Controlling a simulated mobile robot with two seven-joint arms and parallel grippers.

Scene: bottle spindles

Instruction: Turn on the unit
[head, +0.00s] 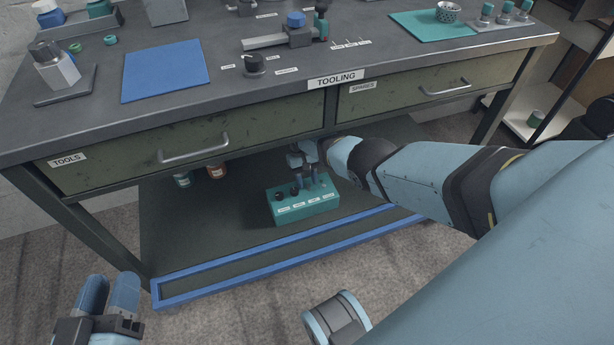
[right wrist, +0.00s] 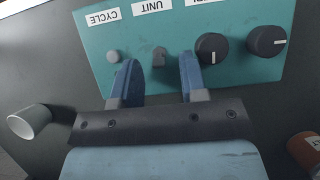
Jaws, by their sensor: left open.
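A teal control box (head: 303,200) sits on the lower shelf under the bench. In the right wrist view its face (right wrist: 110,35) appears upside down, with a small grey switch (right wrist: 158,57) by the UNIT label (right wrist: 152,7). A round button (right wrist: 113,57) is by the CYCLE label, and two black knobs are on the other side. My right gripper (right wrist: 158,80) is open, its blue fingers on either side of the switch; contact cannot be told. It also shows at the box in the head view (head: 305,180). My left gripper (head: 108,293) is open and empty at the lower left.
The bench top (head: 230,95) and its drawers (head: 190,145) overhang the shelf. A blue rim (head: 290,240) edges the shelf front. A pale cylinder (right wrist: 30,122) shows in the right wrist view.

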